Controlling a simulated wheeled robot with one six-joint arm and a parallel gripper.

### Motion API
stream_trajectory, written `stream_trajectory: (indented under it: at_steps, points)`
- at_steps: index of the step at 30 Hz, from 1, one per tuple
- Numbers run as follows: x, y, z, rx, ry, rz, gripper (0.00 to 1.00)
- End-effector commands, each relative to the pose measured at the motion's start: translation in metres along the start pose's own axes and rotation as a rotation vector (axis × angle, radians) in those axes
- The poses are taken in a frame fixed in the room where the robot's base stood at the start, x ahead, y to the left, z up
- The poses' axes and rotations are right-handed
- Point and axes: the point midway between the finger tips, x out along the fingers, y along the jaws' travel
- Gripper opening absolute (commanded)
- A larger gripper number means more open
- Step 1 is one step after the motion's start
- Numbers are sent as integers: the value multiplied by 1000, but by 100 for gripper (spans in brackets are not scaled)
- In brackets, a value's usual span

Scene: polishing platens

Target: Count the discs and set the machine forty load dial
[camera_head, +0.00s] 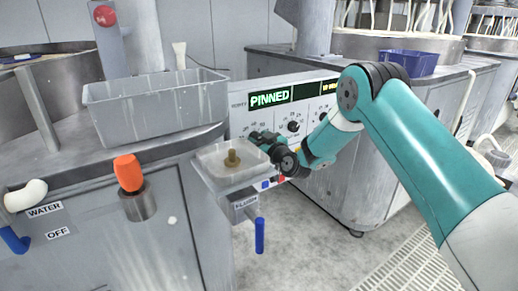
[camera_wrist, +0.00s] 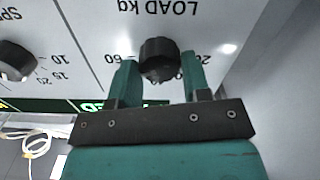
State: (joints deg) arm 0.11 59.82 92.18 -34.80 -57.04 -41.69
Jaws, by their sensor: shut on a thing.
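The load dial (camera_wrist: 160,50) is a black ribbed knob on a white panel (camera_wrist: 95,45), lettered "LOAD kg", upside down in the wrist view. My gripper (camera_wrist: 158,68) has one teal finger on each side of the dial and is shut on it. The dial's pointer and exact setting cannot be read. In the head view my gripper (camera_head: 265,139) is at the left part of the machine's panel and hides the load dial. A green display reads "PINNED" (camera_head: 269,98). No discs can be made out in either view.
A speed dial (camera_wrist: 14,62) sits beside the load dial. A clear tray with a brass-coloured knob (camera_head: 232,158) stands just left of my gripper. A grey trough (camera_head: 155,105), an orange-topped knob (camera_head: 128,174) and a blue bin (camera_head: 408,63) are around.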

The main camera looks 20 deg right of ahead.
Motion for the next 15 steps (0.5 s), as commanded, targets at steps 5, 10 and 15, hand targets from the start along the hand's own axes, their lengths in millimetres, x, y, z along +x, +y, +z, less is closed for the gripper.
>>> stream_trajectory:
  at_steps: [5,10,15]
  points:
    - [0,-2,6,-145,5,0,20]
    - [0,-3,6,-272,4,0,20]
    - [0,-2,4,-371,3,0,20]
